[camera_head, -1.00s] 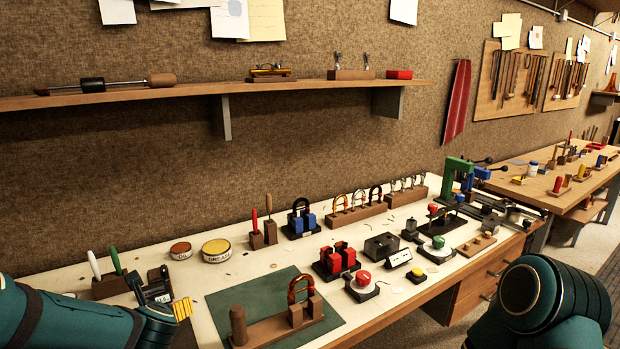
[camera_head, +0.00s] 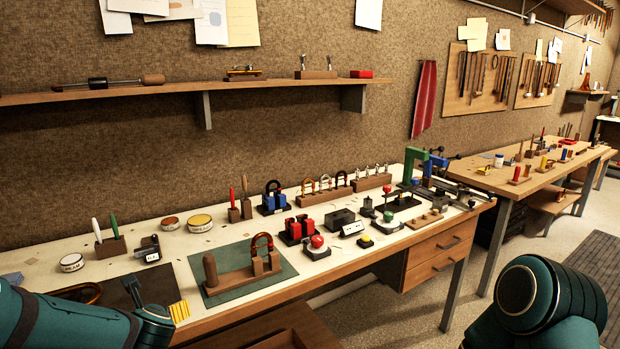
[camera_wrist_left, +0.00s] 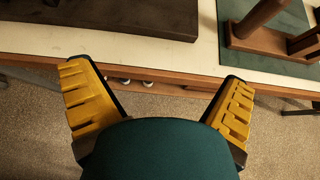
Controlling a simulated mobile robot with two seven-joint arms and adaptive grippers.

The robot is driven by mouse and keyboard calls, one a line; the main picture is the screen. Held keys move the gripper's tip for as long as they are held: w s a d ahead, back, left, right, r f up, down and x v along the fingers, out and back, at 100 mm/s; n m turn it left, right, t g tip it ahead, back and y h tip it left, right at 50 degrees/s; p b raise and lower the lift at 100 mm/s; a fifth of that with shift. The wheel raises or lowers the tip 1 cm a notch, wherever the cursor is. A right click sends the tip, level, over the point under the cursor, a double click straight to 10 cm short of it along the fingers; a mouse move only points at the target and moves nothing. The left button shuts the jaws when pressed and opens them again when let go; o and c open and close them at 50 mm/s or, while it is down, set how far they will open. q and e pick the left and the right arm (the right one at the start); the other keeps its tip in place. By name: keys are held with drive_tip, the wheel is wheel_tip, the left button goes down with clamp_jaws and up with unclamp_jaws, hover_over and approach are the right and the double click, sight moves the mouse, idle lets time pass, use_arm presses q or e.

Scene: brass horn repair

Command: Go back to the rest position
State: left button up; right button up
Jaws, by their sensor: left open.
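My left gripper (camera_head: 180,311) is at the lower left of the head view, near the bench's front edge. In the left wrist view its two yellow fingers (camera_wrist_left: 160,106) stand wide apart with nothing between them. The bench edge and the floor show beyond them. My right arm (camera_head: 540,300) shows only as a teal link at the lower right; its gripper is out of view.
The white bench (camera_head: 190,243) carries a green mat (camera_head: 225,292) with a wooden stand (camera_head: 235,282) and a curved brass piece (camera_head: 262,240). A grease tin (camera_head: 200,223) stands behind. Open floor (camera_head: 400,320) lies in front of the bench.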

use_arm(q)
drive_tip(key=s+d+f+m+g+h, duration=0.1)
drive_tip(key=s+d+f+m+h, duration=0.15)
drive_tip(key=d+f+m, duration=0.6)
drive_tip(key=s+d+f+m+g+h, duration=0.15)
drive_tip(key=d+f+m+h, duration=0.3)
drive_tip(key=f+m, duration=0.7)
drive_tip(key=s+d+f+m+g+h, duration=0.1)
drive_tip(key=s+d+f+m+g, duration=0.1)
drive_tip(key=s+d+f+m, duration=0.2)
drive_tip(key=s+d+f+m+g+h, duration=0.1)
drive_tip(key=s+d+f+m+g, duration=0.2)
drive_tip(key=s+m, duration=0.6)
drive_tip(key=d+f+m, duration=0.1)
drive_tip(key=d+m, duration=0.1)
drive_tip(key=m, duration=0.5)
drive_tip(key=shift+s+m+h, duration=0.3)
drive_tip(key=shift+s, duration=0.05)
